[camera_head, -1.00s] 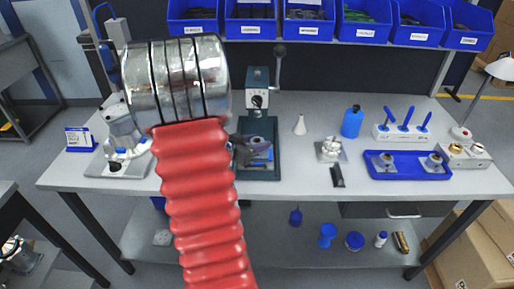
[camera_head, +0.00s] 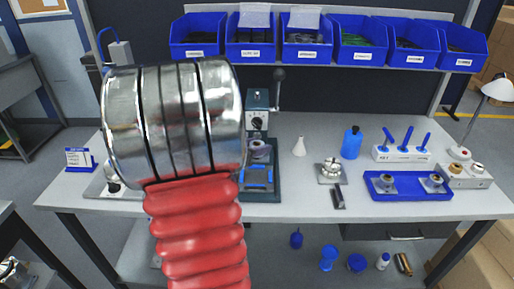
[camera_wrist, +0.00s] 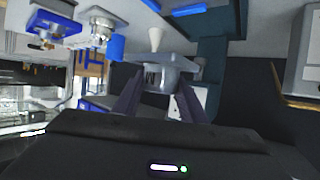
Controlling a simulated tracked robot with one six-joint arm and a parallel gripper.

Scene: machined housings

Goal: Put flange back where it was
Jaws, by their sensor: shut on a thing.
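In the wrist view my gripper (camera_wrist: 160,100) is shut on a grey metal part with a broad plate, which I take to be the flange (camera_wrist: 168,68). The part sits between the two dark fingers, and its underside is hard to make out. In the head view my red and chrome arm hides the gripper. A grey round part (camera_head: 260,150) shows just right of the arm, in front of the green press (camera_head: 257,120); it may be the held flange. A blue fixture (camera_head: 257,178) is on the press base below it. I cannot tell whether the held part touches anything.
A white cone (camera_head: 299,147), a blue bottle (camera_head: 352,143) and a metal fixture (camera_head: 331,170) stand right of the press. A blue tray (camera_head: 409,191) with two flanged parts is further right. Blue bins (camera_head: 360,40) hang above the bench.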

